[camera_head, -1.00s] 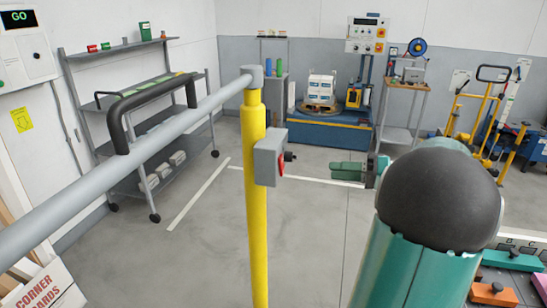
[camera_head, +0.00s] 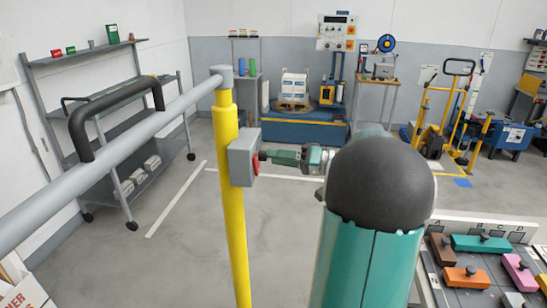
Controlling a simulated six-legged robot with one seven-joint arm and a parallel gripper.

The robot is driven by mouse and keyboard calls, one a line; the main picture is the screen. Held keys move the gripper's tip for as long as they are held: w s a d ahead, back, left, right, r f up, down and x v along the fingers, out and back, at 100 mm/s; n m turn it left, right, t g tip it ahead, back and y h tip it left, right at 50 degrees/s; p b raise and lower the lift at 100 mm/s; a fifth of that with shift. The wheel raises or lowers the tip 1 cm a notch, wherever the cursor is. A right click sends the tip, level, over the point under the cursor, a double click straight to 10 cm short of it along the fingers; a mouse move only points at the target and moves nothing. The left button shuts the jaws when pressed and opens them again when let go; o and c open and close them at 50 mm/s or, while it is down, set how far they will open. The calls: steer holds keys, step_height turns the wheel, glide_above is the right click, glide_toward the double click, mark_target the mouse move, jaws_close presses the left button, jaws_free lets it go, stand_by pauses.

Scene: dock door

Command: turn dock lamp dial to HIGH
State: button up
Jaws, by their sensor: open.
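A grey box (camera_head: 241,160) is fixed to the yellow post (camera_head: 232,205). A red part (camera_head: 256,163) shows on its right side, which looks like the dial's face. No label or setting can be read from here. My gripper (camera_head: 268,157), green and small in the picture, is right beside that face with its tips pointing left at it. The jaws are open. The dial's knob is hidden at the fingertips, and I cannot tell whether they touch it or stand around it.
A grey rail (camera_head: 150,122) with a black handle (camera_head: 105,105) runs left from the post top. A shelf rack (camera_head: 125,170) stands behind it. A panel with coloured blocks (camera_head: 480,244) is at lower right. The floor beyond the post is clear.

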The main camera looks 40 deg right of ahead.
steer(key=shift+x, duration=0.95)
steer(key=c, duration=0.9)
steer(key=shift+m, duration=0.3)
steer(key=shift+c, duration=0.2)
steer(key=m, duration=0.6)
steer(key=m+g, duration=0.1)
steer(key=m, duration=0.6)
steer(key=m+y, duration=0.1)
steer(key=m, duration=0.6)
steer(key=shift+d+r+g, duration=0.15)
steer(key=shift+r+g, duration=0.1)
steer(key=shift+g, duration=0.05)
